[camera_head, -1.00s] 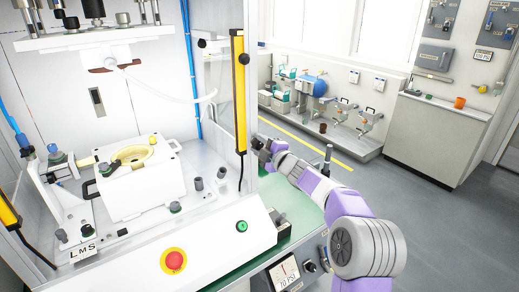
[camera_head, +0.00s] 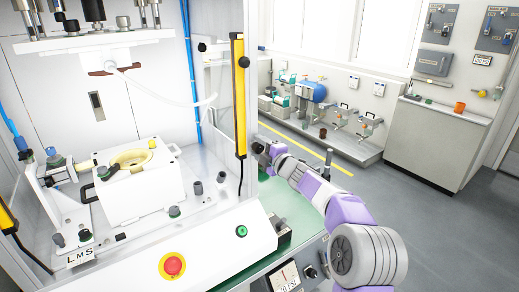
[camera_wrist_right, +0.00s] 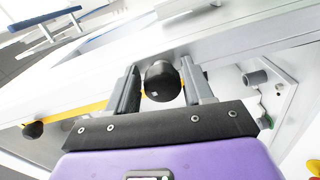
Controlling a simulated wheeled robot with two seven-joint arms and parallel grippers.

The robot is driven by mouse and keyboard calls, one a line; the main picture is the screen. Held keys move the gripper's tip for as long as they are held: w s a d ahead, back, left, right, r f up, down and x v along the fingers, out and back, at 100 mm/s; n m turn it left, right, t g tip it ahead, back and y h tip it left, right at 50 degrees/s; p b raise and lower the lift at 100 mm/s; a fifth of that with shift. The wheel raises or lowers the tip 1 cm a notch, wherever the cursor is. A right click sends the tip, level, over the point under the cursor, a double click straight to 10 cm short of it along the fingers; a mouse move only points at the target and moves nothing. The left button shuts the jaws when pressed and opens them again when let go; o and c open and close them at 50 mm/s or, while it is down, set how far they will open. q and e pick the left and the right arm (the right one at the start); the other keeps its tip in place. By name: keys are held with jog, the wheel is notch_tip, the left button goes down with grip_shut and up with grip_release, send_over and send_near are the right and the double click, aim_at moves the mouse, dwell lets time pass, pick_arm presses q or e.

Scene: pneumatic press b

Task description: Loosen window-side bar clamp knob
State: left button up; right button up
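The window-side bar (camera_head: 238,100) is the upright yellow bar on the right edge of the press in the head view. It carries a black upper knob (camera_head: 243,62). In the right wrist view, a round black knob (camera_wrist_right: 162,82) sits between the two fingers of my right gripper (camera_wrist_right: 163,80), with narrow gaps seeming to show on both sides. The yellow bar passes behind, with another black knob (camera_wrist_right: 33,130) farther left. In the head view my right gripper (camera_head: 262,150) is beside the bar's lower end; the knob between its fingers is hidden there. My left gripper is not in view.
The press stands at left with a white fixture block (camera_head: 140,190), a red stop button (camera_head: 173,265) and a green button (camera_head: 241,231). A second yellow bar (camera_head: 8,218) is at the left edge. Floor is free on the right, before a grey cabinet (camera_head: 440,140).

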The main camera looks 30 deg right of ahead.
jog(key=shift+o, duration=0.9)
jog(key=shift+s, duration=0.15)
jog(key=s, duration=0.7)
jog(key=shift+s+d, duration=0.15)
jog(key=shift+d, duration=0.15)
jog(key=shift+f, duration=0.1)
